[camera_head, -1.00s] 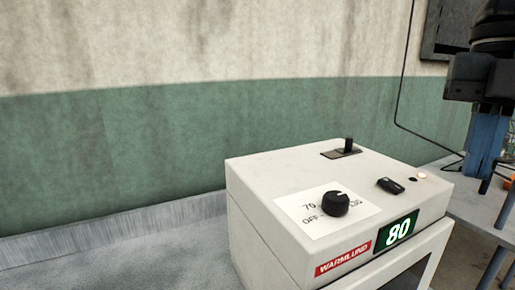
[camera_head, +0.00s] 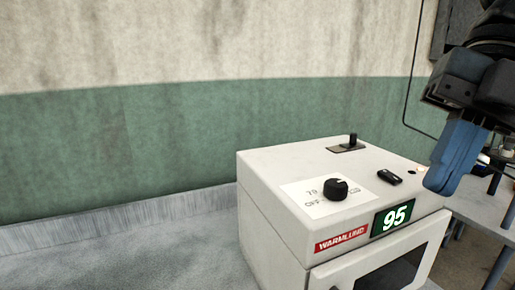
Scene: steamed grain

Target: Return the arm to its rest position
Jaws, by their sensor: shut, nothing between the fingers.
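My gripper (camera_head: 438,186) is at the right of the head view, pointing down with its blue fingers together and nothing seen between them. It is in front of the right end of the white WARMLUND appliance (camera_head: 265,200) and hides part of its top right corner. I cannot tell whether it touches the appliance. Much of my arm is outside the picture at the upper right. The appliance has a black knob (camera_head: 337,189) on its top, and its green display (camera_head: 392,217) reads 95.
A black lever (camera_head: 352,141) stands up at the back of the appliance top, and a black switch (camera_head: 389,177) is near the display. The grey counter (camera_head: 130,262) to the left is clear. A wall is behind. A grey table (camera_head: 480,205) with small items stands at the right.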

